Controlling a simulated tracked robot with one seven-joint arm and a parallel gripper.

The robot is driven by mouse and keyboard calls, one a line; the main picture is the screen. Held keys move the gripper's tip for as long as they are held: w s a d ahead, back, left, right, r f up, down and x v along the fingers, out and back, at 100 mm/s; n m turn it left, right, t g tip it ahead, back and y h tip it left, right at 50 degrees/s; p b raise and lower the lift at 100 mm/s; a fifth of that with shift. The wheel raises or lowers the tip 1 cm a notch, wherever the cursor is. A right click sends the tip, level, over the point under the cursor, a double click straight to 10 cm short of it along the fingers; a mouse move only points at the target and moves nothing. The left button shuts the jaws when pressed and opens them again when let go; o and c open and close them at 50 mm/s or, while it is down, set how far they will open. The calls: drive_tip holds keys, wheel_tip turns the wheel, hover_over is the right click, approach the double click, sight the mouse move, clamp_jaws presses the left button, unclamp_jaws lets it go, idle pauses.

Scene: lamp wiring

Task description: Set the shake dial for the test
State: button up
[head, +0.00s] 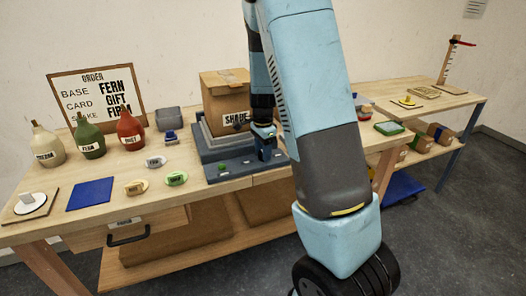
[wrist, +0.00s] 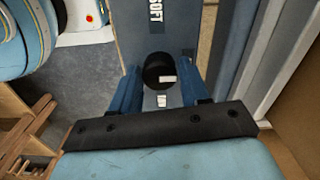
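The shake dial is a round black knob (wrist: 152,74) with a white mark, on a dark blue-grey panel (wrist: 135,30) lettered "SOFT" in the wrist view. My gripper (wrist: 160,92) points at the panel, its blue fingers apart on either side of the knob; I see no clear contact. In the head view my gripper (head: 268,152) is down at the front of the grey shaker base (head: 230,171) and hides the dial. A cardboard box (head: 225,103) with a "SHAKE" label stands on the base. The order board (head: 75,96) reads base fern, card gift, shake firm.
Cream (head: 47,149), green (head: 88,139) and red (head: 130,131) bottles stand left on the table. A blue mat (head: 90,195) and two labelled oval pieces (head: 136,187) lie in front. A second table (head: 440,100) is at right. My arm blocks the middle.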

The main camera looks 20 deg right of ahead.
drive_tip(key=c, duration=0.6)
drive_tip(key=shift+c, duration=0.2)
drive_tip(key=n, duration=1.1)
drive_tip(key=shift+n, duration=0.4)
drive_tip(key=o, duration=1.1)
drive_tip(key=shift+c, duration=0.2)
